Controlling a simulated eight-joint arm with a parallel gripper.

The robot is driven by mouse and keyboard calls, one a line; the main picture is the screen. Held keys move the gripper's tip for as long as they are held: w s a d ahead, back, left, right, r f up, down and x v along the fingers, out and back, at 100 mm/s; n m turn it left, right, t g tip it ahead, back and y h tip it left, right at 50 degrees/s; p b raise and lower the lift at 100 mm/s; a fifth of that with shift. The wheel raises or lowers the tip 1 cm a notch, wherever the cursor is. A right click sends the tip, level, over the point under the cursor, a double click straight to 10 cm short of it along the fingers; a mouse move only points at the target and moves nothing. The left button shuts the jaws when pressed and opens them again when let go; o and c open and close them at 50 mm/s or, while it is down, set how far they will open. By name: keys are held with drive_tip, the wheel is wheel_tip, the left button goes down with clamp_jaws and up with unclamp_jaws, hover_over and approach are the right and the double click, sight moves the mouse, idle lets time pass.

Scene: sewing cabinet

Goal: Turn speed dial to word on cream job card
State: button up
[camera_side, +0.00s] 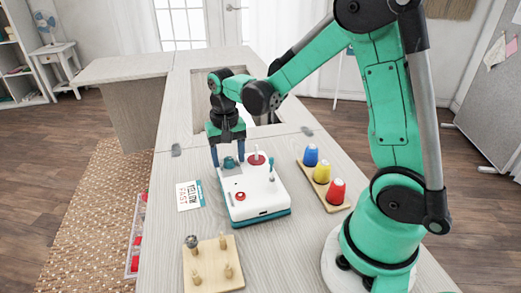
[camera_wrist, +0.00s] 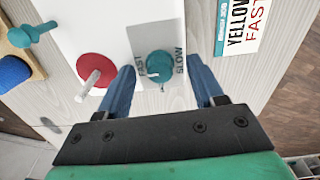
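The teal speed dial (camera_wrist: 160,64) sits on a grey plate of the white machine (camera_side: 258,192), between the words FAST on its left and SLOW on its right in the wrist view. A small pale mark shows on the dial, but I cannot tell its setting surely. In the side view the dial (camera_side: 230,162) is partly hidden. The cream job card (camera_side: 189,196) lies flat beside the machine and reads YELLOW and FAST; it also shows in the wrist view (camera_wrist: 240,28). My gripper (camera_side: 228,163) is open, its blue fingers on either side of the dial, contact unclear.
A red disc with a pale post (camera_wrist: 95,70) and a teal lever (camera_side: 271,170) stand near the dial. A wooden rack (camera_side: 336,206) holds blue, yellow and red spools to the right. A pegged board (camera_side: 212,274) lies in front. Bare tabletop surrounds the card.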

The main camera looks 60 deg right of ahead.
sight(229, 159)
drive_tip(key=shift+r, duration=2.8)
drive_tip(key=shift+a, duration=0.1)
drive_tip(key=shift+s+a+r+n, duration=0.2)
drive_tip(key=shift+r+n, duration=0.1)
drive_tip(key=s+a+r+n+t, duration=0.2)
drive_tip(key=s+a+n+t, duration=0.4)
drive_tip(key=n+t, duration=0.1)
drive_tip(key=shift+r, duration=0.2)
